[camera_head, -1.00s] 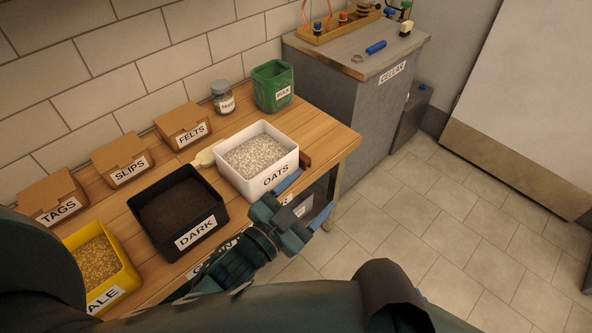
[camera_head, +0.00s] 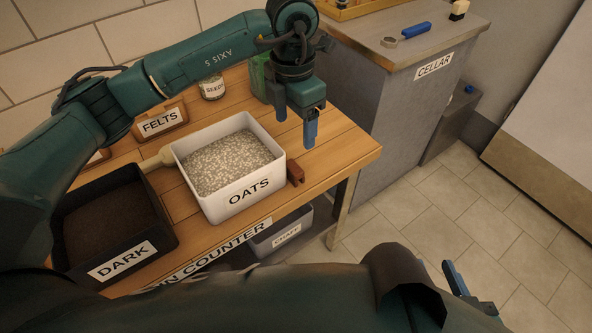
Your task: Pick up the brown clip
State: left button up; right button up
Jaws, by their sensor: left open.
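The brown clip (camera_head: 296,174) is a small reddish-brown block on the wooden counter, just right of the white OATS bin, near the counter's right end. My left gripper (camera_head: 309,128) points down above the counter, higher than the clip and slightly right of it in the head view. My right gripper (camera_head: 456,281) shows only partly at the lower right, behind a dark part of my arm. I cannot tell its opening.
The OATS bin (camera_head: 246,197) stands close beside the clip. The DARK bin (camera_head: 120,262), FELTS box (camera_head: 160,122), SEEDS jar (camera_head: 212,89) and a partly hidden green container (camera_head: 259,80) share the counter (camera_head: 345,153). A grey CELLAR cabinet (camera_head: 400,108) stands behind right. Floor at right is clear.

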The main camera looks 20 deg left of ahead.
pick_arm(q)
send_over(292, 167)
jog(key=f, duration=0.7)
jog(key=shift+s+d+f+b, duration=0.25)
jog(key=shift+f+b, duration=0.05)
jog(key=shift+f, duration=0.05)
jog(key=f, duration=0.5)
jog(key=shift+w+a, duration=0.2)
jog(key=shift+c, duration=0.2)
jog(key=c, duration=1)
